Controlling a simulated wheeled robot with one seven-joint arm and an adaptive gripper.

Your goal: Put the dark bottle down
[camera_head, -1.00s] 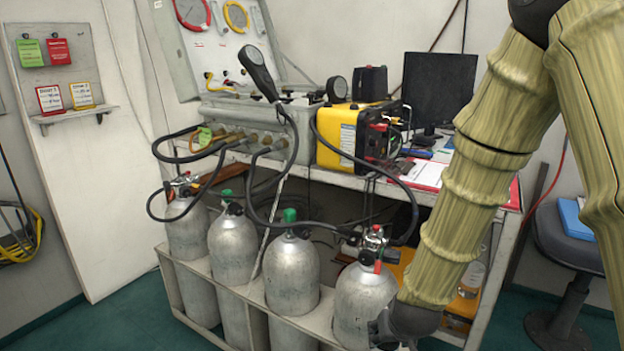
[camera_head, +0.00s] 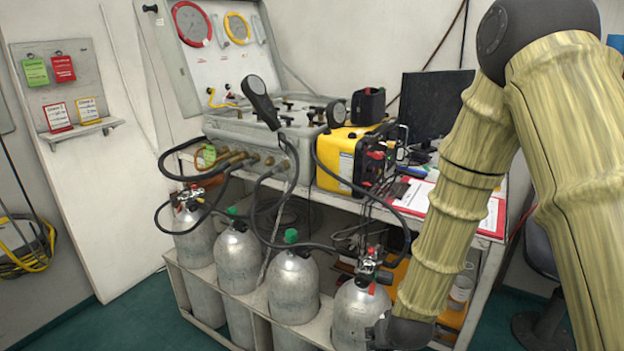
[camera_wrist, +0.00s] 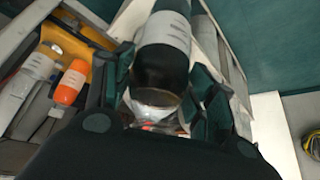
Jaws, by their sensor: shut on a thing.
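The dark bottle (camera_wrist: 165,60), with a pale label, is in the wrist view between the fingers of my gripper (camera_wrist: 163,98). The fingers are shut on it, one on each side. A clear, shiny part shows at its near end; I cannot tell whether that belongs to the bottle. The bottle is not visible in the head view. There, the end of my arm is at the bottom edge, in front of the right-hand grey cylinder (camera_head: 354,318), and my fingertips are out of sight.
Several grey cylinders stand in a pale rack below the bench. On the bench are a yellow box (camera_head: 338,160), a monitor (camera_head: 432,100) and a red-edged clipboard (camera_head: 412,197). In the wrist view, an orange bottle (camera_wrist: 70,84) lies left of my gripper. Teal floor (camera_wrist: 285,50) is clear at upper right.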

